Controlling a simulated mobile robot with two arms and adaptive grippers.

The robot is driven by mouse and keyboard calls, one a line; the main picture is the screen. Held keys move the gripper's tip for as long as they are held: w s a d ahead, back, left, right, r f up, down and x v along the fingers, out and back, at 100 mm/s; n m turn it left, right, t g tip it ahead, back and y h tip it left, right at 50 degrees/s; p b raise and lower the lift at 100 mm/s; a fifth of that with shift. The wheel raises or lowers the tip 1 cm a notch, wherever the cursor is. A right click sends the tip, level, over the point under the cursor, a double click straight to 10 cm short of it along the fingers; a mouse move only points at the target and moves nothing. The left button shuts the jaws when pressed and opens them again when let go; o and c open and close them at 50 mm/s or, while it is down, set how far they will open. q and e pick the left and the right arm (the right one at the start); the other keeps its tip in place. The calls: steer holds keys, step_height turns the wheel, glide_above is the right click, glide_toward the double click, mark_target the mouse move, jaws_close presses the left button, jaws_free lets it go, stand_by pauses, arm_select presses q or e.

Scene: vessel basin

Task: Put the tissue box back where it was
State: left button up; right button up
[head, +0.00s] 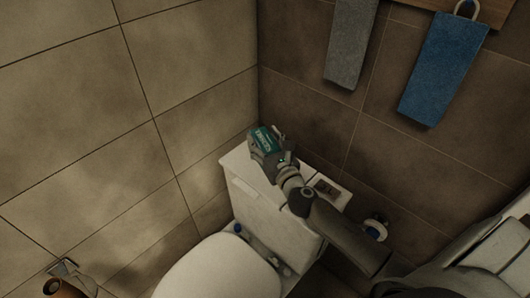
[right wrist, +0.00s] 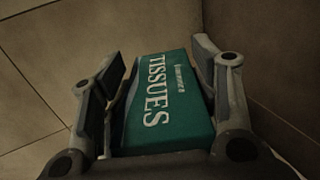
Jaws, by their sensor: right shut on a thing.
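The tissue box (head: 263,139) is teal with white lettering. It is at the far left end of the toilet tank's top (head: 240,170), near the wall corner. My right gripper (head: 266,145) is shut on it. In the right wrist view the tissue box (right wrist: 165,103) sits between the two fingers of the right gripper (right wrist: 160,85), with its lettered face toward the camera. Whether its underside touches the tank lid is hidden by the gripper. My left gripper is not in view.
The toilet lid (head: 222,268) is below the tank. A flush plate (head: 326,190) is on the tank top beside my right arm. A grey towel (head: 350,42) and a blue towel (head: 442,68) hang on the right wall. Tiled walls meet just behind the box.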

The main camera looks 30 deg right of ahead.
steer(key=shift+w+d+f, duration=0.25)
steer(key=shift+w+f, duration=0.2)
steer(key=shift+f, duration=0.2)
steer(key=f+b, duration=0.1)
steer(key=f, duration=0.1)
steer(key=f+b, duration=0.1)
steer(key=f, duration=0.1)
steer(key=shift+w+d+b, duration=0.25)
steer(key=shift+w+b, duration=0.05)
steer(key=shift+f, duration=0.2)
steer(key=o, duration=1.1)
steer(key=shift+r, duration=0.1)
